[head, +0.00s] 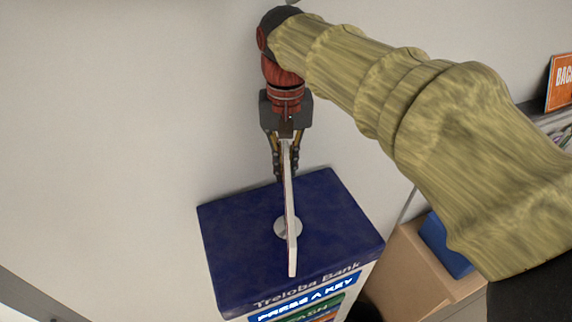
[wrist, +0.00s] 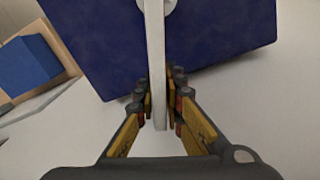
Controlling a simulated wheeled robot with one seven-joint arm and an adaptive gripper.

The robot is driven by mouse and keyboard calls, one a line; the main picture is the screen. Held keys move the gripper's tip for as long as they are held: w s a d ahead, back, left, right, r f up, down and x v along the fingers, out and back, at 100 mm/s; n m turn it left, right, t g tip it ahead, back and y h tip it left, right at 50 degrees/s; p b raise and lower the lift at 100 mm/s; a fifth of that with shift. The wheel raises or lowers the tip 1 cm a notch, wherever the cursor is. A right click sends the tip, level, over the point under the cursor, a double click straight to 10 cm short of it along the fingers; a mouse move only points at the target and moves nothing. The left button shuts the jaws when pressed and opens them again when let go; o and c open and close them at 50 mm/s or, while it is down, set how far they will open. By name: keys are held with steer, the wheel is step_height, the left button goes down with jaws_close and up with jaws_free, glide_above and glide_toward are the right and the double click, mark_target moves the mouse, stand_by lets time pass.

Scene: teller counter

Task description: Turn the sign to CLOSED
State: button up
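The sign (head: 291,215) is a thin white panel standing upright, seen almost edge-on, so I cannot read either face. It stands on a round pale base (head: 279,229) on the dark blue top (head: 240,245) of a kiosk marked "Treloba Bank". My gripper (head: 284,168) is at the sign's far end, the end toward the wall. In the wrist view the sign (wrist: 155,55) runs between the two fingers (wrist: 160,103). They are drawn in close on both its faces, shut on it near its end.
A plain pale wall (head: 130,110) stands behind the kiosk. A cardboard box (head: 405,270) with a blue item (head: 443,245) is at the lower right. An orange sign (head: 560,82) is at the far right. The blue top around the sign is clear.

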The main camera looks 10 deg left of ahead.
steer(key=o, duration=0.4)
stand_by(0.4)
